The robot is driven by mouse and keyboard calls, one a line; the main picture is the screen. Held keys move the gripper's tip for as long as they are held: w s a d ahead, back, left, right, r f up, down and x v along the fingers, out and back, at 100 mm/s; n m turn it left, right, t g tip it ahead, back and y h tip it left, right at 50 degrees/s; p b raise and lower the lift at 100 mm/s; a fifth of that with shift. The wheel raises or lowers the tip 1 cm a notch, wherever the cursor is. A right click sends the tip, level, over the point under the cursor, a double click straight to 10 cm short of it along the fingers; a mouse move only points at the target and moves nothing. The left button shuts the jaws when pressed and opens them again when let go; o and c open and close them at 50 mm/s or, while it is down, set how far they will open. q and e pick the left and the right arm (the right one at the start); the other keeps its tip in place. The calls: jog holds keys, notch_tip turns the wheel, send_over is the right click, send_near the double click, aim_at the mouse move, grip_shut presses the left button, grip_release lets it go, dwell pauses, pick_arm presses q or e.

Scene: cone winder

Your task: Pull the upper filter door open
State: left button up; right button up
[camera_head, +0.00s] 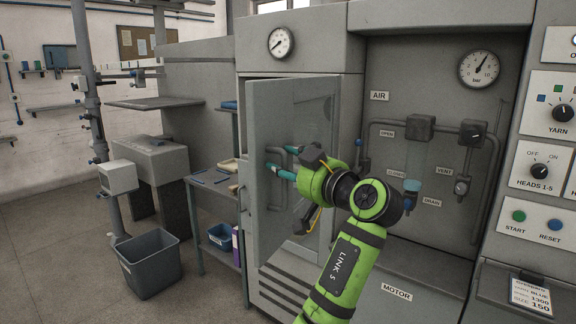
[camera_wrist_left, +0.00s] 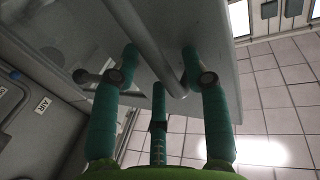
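The upper filter door (camera_head: 262,112) is a grey panel in the middle of the head view. It appears to stand ajar, with its left edge swung out towards me; its face also shows in the left wrist view (camera_wrist_left: 215,30). Its handle (camera_head: 270,166) is a grey tubular bar on the face. My left gripper (camera_head: 281,162), green with teal fingers, is at the handle. In the left wrist view the bar (camera_wrist_left: 152,48) runs between the fingers, which appear closed around it; exact contact is hard to see. My right gripper is not in view.
Right of the door are pipes, valves and a gauge (camera_head: 479,69) on the AIR panel. A control panel (camera_head: 546,160) is at the far right. Left stand a small shelf table (camera_head: 215,180) and a grey bin (camera_head: 150,268). Open floor lies at the lower left.

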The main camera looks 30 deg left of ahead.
pick_arm(q)
jog(key=v, duration=1.2)
